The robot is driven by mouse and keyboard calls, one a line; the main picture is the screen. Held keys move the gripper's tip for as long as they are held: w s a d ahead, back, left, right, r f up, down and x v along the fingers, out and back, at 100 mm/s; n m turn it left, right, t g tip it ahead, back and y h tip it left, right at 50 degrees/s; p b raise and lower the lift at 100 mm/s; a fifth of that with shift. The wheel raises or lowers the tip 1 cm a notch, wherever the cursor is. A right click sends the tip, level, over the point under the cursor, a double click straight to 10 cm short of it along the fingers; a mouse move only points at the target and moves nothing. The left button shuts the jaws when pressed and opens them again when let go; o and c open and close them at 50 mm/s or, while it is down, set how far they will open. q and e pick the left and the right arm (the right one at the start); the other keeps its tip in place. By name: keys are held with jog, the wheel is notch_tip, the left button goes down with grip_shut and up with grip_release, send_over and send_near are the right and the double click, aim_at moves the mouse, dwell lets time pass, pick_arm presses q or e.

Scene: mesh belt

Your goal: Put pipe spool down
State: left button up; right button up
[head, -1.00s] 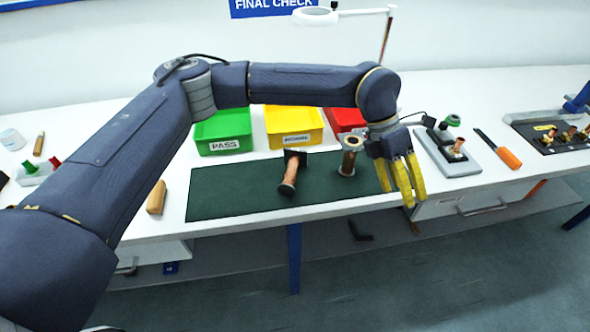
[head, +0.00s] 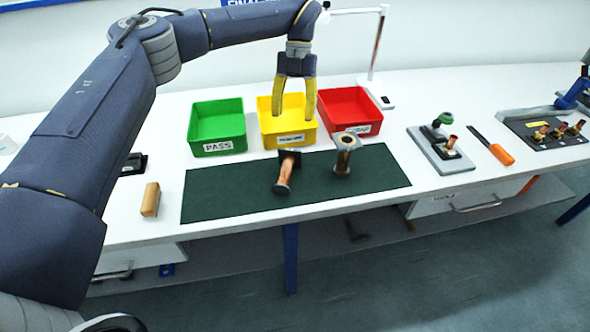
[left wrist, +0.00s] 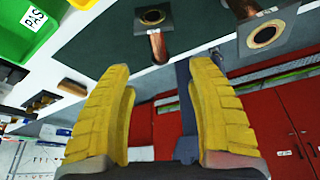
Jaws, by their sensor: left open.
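Two copper pipe spools with square and round flanges are on the dark green mat (head: 225,195). One spool (head: 284,176) is at the mat's middle and looks tilted or lying. The other spool (head: 344,160) stands upright to its right. In the left wrist view, one flanged spool (left wrist: 157,46) shows beyond the fingers and a second flange (left wrist: 243,45) shows at upper right. My left gripper (head: 294,114) is open and empty, its yellow fingers hanging in front of the yellow bin in the head view, apart from both spools. My right gripper is not in view.
Green PASS bin (head: 217,124), yellow bin (head: 267,129) and red bin (head: 346,96) stand behind the mat. A grey fixture (head: 436,152), an orange-handled tool (head: 500,154) and a black tray of copper parts (head: 535,126) are at right. A wooden block (head: 150,199) lies at left.

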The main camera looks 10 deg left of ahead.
aim_at(287, 164)
pick_arm(q)
jog(key=x, duration=1.7)
jog(key=shift+a, duration=0.4)
jog(key=shift+c, duration=0.5)
grip_shut()
